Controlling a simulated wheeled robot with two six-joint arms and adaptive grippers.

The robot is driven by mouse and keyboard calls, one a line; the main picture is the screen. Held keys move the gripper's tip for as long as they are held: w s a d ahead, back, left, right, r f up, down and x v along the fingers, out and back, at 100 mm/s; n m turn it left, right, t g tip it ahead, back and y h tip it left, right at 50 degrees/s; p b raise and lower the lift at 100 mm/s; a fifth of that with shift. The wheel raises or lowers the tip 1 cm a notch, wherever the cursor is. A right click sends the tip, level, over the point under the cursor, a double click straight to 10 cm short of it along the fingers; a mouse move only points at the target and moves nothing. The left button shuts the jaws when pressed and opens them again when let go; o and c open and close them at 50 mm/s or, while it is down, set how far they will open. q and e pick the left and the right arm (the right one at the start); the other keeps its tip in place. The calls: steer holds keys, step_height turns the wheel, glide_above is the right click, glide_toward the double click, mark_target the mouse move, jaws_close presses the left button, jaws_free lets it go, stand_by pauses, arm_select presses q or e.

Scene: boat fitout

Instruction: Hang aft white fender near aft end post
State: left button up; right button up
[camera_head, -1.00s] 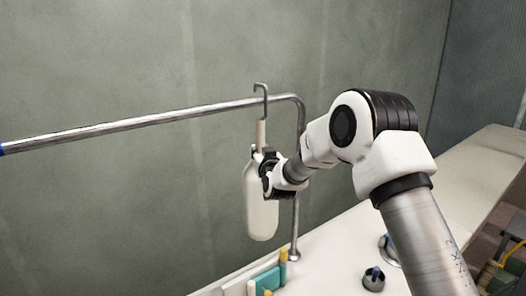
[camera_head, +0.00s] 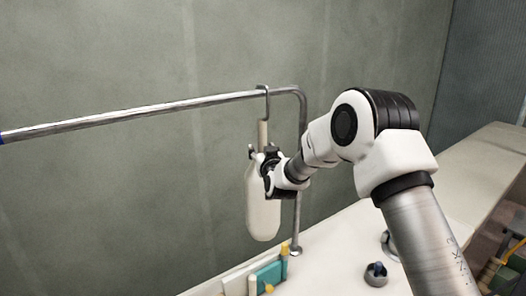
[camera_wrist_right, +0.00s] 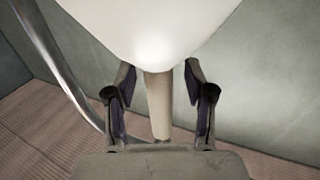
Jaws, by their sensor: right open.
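The white fender (camera_head: 263,205) hangs upright below the rail (camera_head: 150,112), near the bend into the aft end post (camera_head: 301,150). Its metal hook (camera_head: 265,90) is over the rail, and the beige neck (camera_head: 263,134) runs down to the rounded body. My right gripper (camera_head: 268,163) is at the top of the body, by the neck. In the right wrist view the open fingers (camera_wrist_right: 160,80) stand on both sides of the neck (camera_wrist_right: 158,108), with gaps, and the white body (camera_wrist_right: 150,25) fills the top. My left gripper is not in view.
A teal and cream block (camera_head: 268,277) stands at the deck edge near the post foot. Open space surrounds the rail at left.

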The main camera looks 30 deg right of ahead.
steer(key=v, duration=1.2)
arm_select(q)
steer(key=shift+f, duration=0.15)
arm_select(e)
steer(key=s+a+f+n+g+y, duration=0.1)
steer(key=s+a+f+g, duration=0.3)
steer(key=f, duration=0.6)
steer(key=s+f+g+y, duration=0.15)
steer(key=s+f, duration=0.35)
steer(key=f, duration=0.5)
steer(key=s+a+f+n+g+y, duration=0.1)
steer(key=s+a+f+g, duration=0.3)
steer(key=f, duration=0.7)
steer(key=s+f+g, duration=0.1)
steer(key=s+f, duration=0.2)
steer(key=s, duration=0.2)
steer(key=s+f+g, duration=0.2)
steer(key=s+f, duration=0.1)
steer(key=s, duration=0.2)
steer(key=s+f+g+y, duration=0.1)
steer(key=s+f, duration=0.3)
steer(key=s, duration=0.2)
steer(key=shift+a, duration=0.3)
steer(key=s+a+f+g, duration=0.1)
steer(key=s+f+g, duration=0.2)
steer(key=s, duration=0.8)
steer(key=shift+s+f+n+g, duration=0.15)
steer(key=shift+s+n+g, duration=0.15)
steer(key=shift+s+g, duration=0.15)
